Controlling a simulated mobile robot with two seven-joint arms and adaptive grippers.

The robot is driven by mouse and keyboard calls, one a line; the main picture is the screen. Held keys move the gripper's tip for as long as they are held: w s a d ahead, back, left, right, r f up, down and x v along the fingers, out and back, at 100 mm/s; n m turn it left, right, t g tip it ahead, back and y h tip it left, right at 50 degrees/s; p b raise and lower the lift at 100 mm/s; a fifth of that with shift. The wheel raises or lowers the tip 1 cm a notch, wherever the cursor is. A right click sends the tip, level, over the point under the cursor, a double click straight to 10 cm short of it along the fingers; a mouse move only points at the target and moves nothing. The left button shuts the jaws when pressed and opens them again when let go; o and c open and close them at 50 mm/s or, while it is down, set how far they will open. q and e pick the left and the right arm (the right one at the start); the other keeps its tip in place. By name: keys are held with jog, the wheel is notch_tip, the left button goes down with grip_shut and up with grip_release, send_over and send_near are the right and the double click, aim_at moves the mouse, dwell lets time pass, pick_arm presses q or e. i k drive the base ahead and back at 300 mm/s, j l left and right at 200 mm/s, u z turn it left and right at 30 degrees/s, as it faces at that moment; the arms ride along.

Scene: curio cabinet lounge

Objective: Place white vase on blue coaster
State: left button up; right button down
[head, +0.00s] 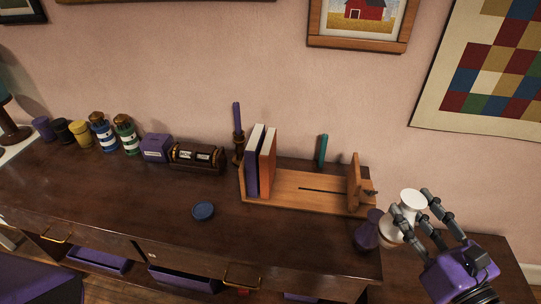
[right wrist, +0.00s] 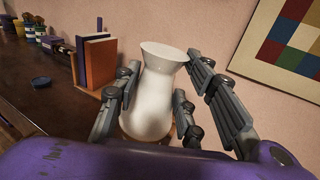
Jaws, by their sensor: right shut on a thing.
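The white vase (head: 412,199) is upright or slightly tilted at the right end of the desk, and it fills the middle of the right wrist view (right wrist: 155,95). My right gripper (head: 420,214) is shut on it, with fingers on both sides of its body. I cannot tell whether the vase's base touches anything. The round blue coaster (head: 203,211) lies flat and empty on the desk, left of the vase and well apart from it. It also shows at the left of the right wrist view (right wrist: 41,82). My left gripper is not in view.
A dark purple vase (head: 366,236) stands at the desk's right edge, close beside the white vase. A wooden book rack (head: 300,190) with two books, a candlestick (head: 238,145) and several jars line the back. The desk (head: 120,205) around the coaster is clear.

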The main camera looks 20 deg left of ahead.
aim_at(202, 210)
jog(key=j+u, duration=0.1)
jog(key=j, duration=0.7)
jog(key=i+j, duration=0.1)
jog(key=j, duration=0.7)
jog(key=u, duration=0.05)
